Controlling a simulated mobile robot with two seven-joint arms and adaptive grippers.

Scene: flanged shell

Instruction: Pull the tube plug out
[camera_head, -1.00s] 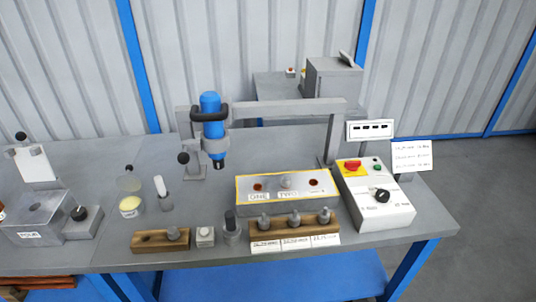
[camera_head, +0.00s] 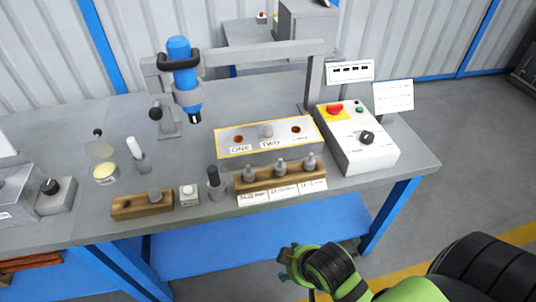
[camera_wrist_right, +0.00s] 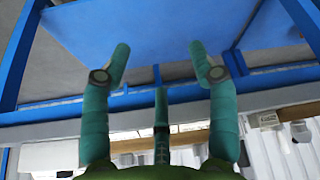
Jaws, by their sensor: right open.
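A metal block (camera_head: 225,147) outlined in yellow, labelled ONE and TWO, stands on the workbench in the head view. I cannot tell for certain that this knob is the tube plug. My right gripper (camera_head: 292,268) is low in front of the bench, below and apart from the block. Its fingers are partly hidden in the head view. In the right wrist view my right gripper (camera_wrist_right: 159,55) is open and empty, facing the blue lower shelf. My left gripper is out of view.
A wooden rack (camera_head: 240,186) with several grey pegs stands before the block. A blue tool (camera_head: 181,62) stands behind it to the left, and a white control box (camera_head: 350,150) is at right. The bench's front edge (camera_head: 330,207) lies between gripper and block.

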